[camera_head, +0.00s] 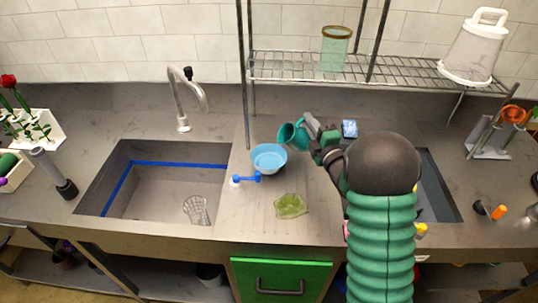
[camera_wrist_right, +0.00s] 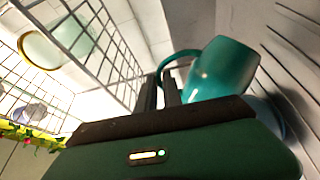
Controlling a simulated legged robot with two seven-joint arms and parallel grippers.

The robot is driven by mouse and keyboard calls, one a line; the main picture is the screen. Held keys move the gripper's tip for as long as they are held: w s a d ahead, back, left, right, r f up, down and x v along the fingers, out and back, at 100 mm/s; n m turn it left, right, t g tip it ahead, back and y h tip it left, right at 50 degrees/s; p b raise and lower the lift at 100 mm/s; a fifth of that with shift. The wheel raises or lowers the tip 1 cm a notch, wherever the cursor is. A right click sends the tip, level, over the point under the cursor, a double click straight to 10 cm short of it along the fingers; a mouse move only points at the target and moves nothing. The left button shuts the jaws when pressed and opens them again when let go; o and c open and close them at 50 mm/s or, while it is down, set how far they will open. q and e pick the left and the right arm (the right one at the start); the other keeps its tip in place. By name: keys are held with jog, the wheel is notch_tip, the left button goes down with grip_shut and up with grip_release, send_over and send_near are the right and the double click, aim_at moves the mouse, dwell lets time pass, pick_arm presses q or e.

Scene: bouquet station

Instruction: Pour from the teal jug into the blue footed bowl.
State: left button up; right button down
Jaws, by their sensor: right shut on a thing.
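The teal jug (camera_head: 290,135) is in my right gripper (camera_head: 318,137), tilted with its mouth to the left, above the back right rim of the blue footed bowl (camera_head: 268,158). The bowl stands on the counter right of the sink. In the right wrist view the jug (camera_wrist_right: 222,70) shows its handle at the fingers of my right gripper (camera_wrist_right: 170,92), which is shut on it. The bowl is partly hidden behind the jug there. I cannot see any liquid leaving the jug. My left gripper is not in view.
A blue valve-like piece (camera_head: 246,179) lies at the bowl's front left, and a green sponge-like item (camera_head: 291,206) lies in front. The sink (camera_head: 150,190) is to the left. A wire shelf (camera_head: 300,68) with a glass vase (camera_head: 336,48) stands behind. The counter between sponge and bowl is clear.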

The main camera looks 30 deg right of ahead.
aim_at(298, 133)
jog(key=shift+a+r+n, duration=0.1)
jog(key=shift+a+n, duration=0.15)
jog(key=shift+n, duration=0.25)
jog(key=shift+a, duration=0.1)
jog(key=shift+a+r+n+p, duration=0.5)
jog(key=shift+n+p, duration=0.1)
jog(key=shift+n, duration=0.3)
jog(key=shift+r, duration=0.1)
jog(key=shift+a+n, duration=0.2)
jog(key=shift+n, duration=0.1)
jog(key=shift+w+a+f+n+y, duration=0.1)
jog(key=shift+a+f+n+y, duration=0.2)
jog(key=shift+a+n, duration=0.5)
dwell(1.2)
